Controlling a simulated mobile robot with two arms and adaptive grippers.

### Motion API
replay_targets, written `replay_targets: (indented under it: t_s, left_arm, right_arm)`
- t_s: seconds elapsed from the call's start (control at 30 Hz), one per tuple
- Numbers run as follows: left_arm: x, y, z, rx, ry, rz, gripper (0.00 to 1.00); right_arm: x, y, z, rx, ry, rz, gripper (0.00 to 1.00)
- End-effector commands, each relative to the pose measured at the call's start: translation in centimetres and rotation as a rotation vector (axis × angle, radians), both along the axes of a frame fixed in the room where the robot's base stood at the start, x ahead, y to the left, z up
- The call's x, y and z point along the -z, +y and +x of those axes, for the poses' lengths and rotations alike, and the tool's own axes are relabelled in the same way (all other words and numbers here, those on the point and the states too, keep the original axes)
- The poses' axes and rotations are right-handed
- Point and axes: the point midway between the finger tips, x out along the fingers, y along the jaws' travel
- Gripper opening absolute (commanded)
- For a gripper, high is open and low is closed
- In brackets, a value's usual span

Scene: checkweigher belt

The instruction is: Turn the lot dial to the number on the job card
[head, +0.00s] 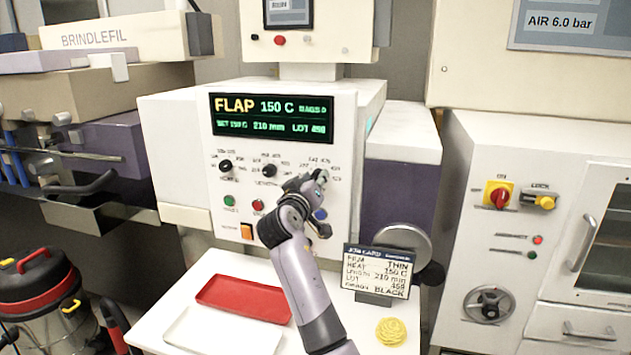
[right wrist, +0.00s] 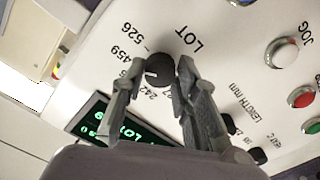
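The lot dial (right wrist: 160,71) is a round black knob with a white pointer line. It sits on the white panel below the word LOT in the right wrist view. Its pointer aims left in that view, near the 459 side of the printed numbers. My right gripper (right wrist: 161,68) has one finger on each side of the dial, seemingly closed on it. In the head view my right gripper (head: 305,195) covers the dial. The job card (head: 377,271) reads THIN, 150 C, 210 mm, what looks like lot 459, and BLACK. My left gripper is not in view.
The green display (head: 271,118) shows FLAP, 150 C, 210 mm and a lot that looks like 459. Other knobs (head: 269,171) and buttons (head: 258,206) sit close by. A red tray (head: 243,298) and a yellow coil (head: 391,331) lie on the white table below.

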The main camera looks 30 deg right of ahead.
Motion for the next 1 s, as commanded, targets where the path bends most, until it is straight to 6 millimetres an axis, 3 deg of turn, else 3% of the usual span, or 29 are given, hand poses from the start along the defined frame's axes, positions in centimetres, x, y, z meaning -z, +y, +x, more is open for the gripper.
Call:
replay_targets:
  t_s: [0.3,0.63,0.77,1.0]
  left_arm:
    - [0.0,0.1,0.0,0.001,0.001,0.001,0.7]
    - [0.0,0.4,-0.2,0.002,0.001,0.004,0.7]
    - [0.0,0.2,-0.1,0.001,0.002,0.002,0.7]
    - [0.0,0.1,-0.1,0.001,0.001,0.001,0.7]
  right_arm:
    - [0.0,0.0,0.0,0.0,-0.001,0.001,0.48]
    - [0.0,0.3,-0.2,-0.001,0.0,0.001,0.48]
    - [0.1,1.6,-1.2,-0.002,-0.001,0.002,0.48]
    - [0.1,5.5,-4.6,-0.003,0.0,0.004,0.48]
